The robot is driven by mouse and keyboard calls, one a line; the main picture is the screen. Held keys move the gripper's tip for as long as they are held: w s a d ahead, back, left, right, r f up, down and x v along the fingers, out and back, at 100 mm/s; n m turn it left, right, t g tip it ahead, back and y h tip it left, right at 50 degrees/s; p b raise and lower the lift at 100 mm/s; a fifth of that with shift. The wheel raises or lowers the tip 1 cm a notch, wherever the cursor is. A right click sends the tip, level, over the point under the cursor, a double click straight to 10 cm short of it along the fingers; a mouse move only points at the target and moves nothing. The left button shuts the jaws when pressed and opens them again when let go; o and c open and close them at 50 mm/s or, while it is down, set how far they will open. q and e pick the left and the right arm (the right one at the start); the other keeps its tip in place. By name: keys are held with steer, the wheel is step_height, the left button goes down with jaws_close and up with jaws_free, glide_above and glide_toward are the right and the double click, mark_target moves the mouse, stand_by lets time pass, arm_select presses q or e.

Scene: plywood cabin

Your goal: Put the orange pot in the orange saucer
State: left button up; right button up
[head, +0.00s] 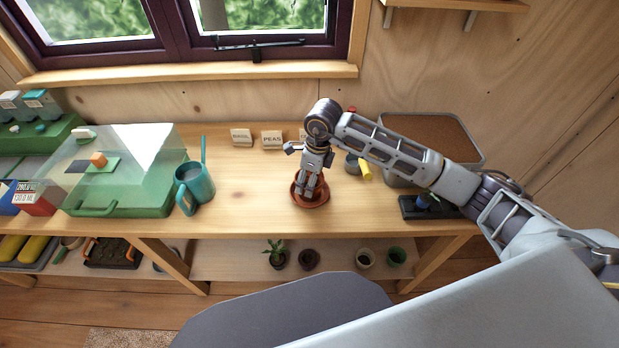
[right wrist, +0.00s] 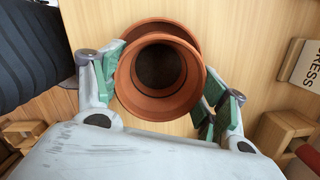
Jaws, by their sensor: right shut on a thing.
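The orange saucer (head: 322,198) lies on the wooden bench in the head view, under my right gripper (head: 309,187). My right gripper points down and is shut on the orange pot, which its fingers mostly hide in the head view. In the right wrist view the round pot (right wrist: 160,106) sits between the green finger pads of the gripper (right wrist: 160,88), its dark inside showing. The saucer's rim (right wrist: 165,25) shows behind the pot, slightly offset towards the top right. I cannot tell whether the pot's base touches the saucer. My left gripper is out of view.
A teal watering can (head: 195,187) and a green box with a clear lid (head: 125,195) stand to the left. Seed labels (head: 272,140) stand behind. A cork-lined tray (head: 470,150) and a dark tray (head: 432,209) are to the right. The bench between can and saucer is clear.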

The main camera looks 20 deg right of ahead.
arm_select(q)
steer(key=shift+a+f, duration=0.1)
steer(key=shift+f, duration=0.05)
arm_select(e)
steer(key=shift+f, duration=0.15)
steer(key=o, duration=0.7)
steer(key=shift+c, duration=0.2)
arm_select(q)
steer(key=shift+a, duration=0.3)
arm_select(e)
steer(key=o, duration=0.3)
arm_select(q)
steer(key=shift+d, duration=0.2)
arm_select(e)
steer(key=shift+o, duration=0.2)
steer(key=shift+r, duration=0.7)
arm_select(q)
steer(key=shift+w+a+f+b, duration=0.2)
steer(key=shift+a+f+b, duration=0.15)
steer(key=shift+b, duration=0.15)
arm_select(e)
step_height(320, 180, up, 11)
steer(key=s+d, duration=0.1)
steer(key=shift+d, duration=0.25)
